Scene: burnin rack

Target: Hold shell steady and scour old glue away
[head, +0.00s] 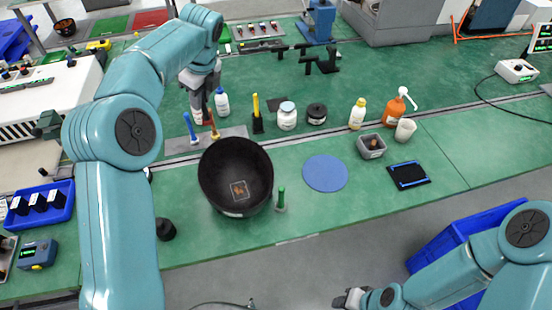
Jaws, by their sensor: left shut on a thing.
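The shell (222,162) is a black bowl standing open side up on the green bench. A small pale-outlined square with an orange-brown patch (239,190), perhaps old glue, shows on its inner wall. My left gripper (209,112) is behind the shell, above a grey mat, shut on a tool with a thin brown handle (214,129). The tool's lower end is near the mat; whether it touches is unclear. A blue-handled tool (190,128) is just left of it. My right gripper (350,299) is at the bottom edge, away from the shell; its fingers are too small to read.
A green-capped upright piece (281,198) stands close to the shell's right side. A blue round pad (325,173) lies farther right. White jar (287,116), black tin (317,114) and bottles stand behind.

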